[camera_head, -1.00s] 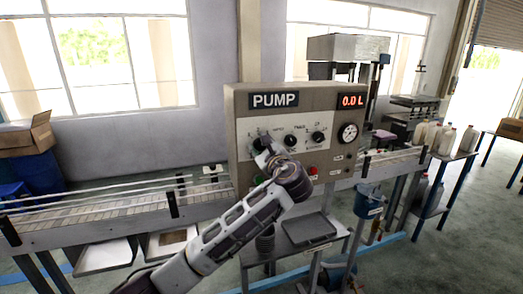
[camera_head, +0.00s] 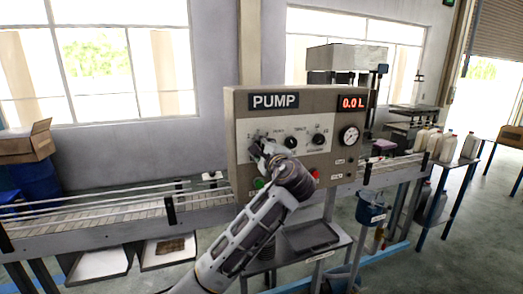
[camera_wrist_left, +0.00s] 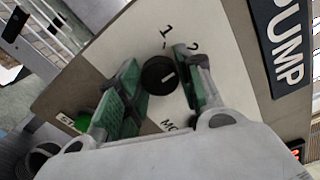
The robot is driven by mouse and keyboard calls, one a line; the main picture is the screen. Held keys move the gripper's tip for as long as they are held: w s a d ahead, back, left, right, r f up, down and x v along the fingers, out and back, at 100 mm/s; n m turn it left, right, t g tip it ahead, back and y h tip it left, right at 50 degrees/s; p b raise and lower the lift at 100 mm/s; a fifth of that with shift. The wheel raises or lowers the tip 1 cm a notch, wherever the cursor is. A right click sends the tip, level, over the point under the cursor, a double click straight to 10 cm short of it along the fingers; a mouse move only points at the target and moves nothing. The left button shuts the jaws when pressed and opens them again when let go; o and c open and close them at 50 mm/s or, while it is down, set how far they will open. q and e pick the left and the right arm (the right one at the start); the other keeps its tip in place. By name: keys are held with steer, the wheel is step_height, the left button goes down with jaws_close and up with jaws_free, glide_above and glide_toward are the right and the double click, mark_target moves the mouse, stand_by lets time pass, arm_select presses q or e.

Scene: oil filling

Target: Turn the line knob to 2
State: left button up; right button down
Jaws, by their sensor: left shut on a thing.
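The grey pump control panel (camera_head: 320,105) stands in the middle of the head view. My left gripper (camera_head: 260,148) is at its left knob and covers most of it there. In the left wrist view the round black knob (camera_wrist_left: 158,76) has a short white mark and sits between the green pads of my left gripper (camera_wrist_left: 160,92), which is shut on it. The printed numbers 1 (camera_wrist_left: 166,31) and 2 (camera_wrist_left: 193,46) show above the knob; a label below it is partly hidden by the gripper. My right gripper is not in view.
Two more black knobs, the middle one (camera_head: 291,142) and the right one (camera_head: 319,138), sit beside a round gauge (camera_head: 348,135). The display (camera_head: 352,103) reads 0.0 L. A green button (camera_head: 259,183) is close below my gripper. A conveyor (camera_head: 110,217) runs behind.

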arm_select(q)
steer(key=shift+f, duration=0.1)
steer(key=o, duration=1)
steer(key=shift+o, duration=0.2)
steer(key=shift+s, duration=0.1)
steer(key=v, duration=1.2)
